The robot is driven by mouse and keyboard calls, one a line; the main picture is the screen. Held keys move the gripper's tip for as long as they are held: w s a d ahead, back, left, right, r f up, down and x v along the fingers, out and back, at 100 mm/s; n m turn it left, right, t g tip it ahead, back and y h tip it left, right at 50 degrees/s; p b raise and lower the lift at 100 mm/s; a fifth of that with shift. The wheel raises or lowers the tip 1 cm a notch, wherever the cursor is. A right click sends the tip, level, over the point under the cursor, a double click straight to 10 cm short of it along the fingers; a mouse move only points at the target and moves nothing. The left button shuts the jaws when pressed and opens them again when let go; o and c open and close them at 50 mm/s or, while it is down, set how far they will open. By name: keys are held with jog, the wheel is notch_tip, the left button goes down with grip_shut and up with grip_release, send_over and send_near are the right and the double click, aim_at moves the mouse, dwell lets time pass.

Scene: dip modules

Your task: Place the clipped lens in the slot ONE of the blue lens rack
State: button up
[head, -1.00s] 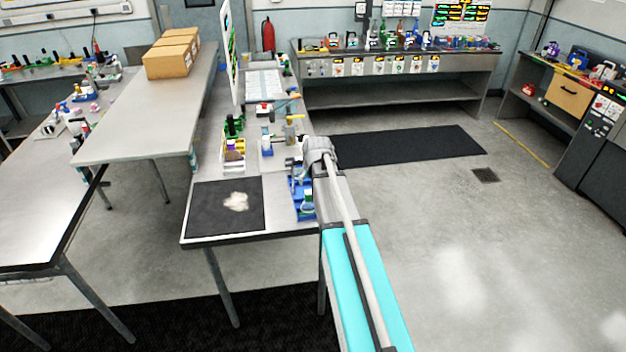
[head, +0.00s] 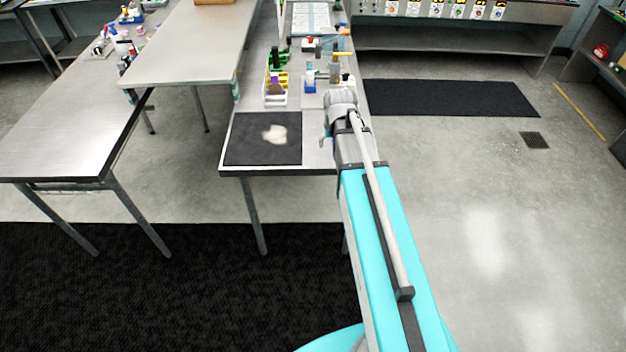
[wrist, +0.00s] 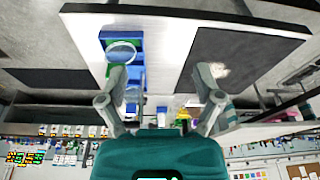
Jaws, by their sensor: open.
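In the wrist view a blue rack (wrist: 106,37) lies on the light table top, left of centre. A round clear lens (wrist: 122,54) with a pale rim shows at this rack, with green beside it. I cannot tell whether it is seated in a slot, and no slot label is readable. My gripper (wrist: 161,72) is open, with its fingers wide apart and nothing between them. Its left finger reaches close to the lens and the rack in the picture. In the head view my arm hides most of the rack and the gripper.
A black mat (head: 240,150) with a pale patch lies at the table's near end. Beyond it stand a yellow-and-white rack (head: 274,92), a blue-based item (head: 310,84) and several small tools. Open floor lies to the right of the table.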

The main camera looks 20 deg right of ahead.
jog(key=s+a+n+g, duration=0.1)
jog(key=s+a+g, duration=0.1)
jog(key=s+a, duration=0.9)
jog(key=s, duration=0.3)
jog(key=shift+a+f+n+g, duration=0.15)
jog(key=shift+f+n+g, duration=0.15)
jog(key=shift+g, duration=0.1)
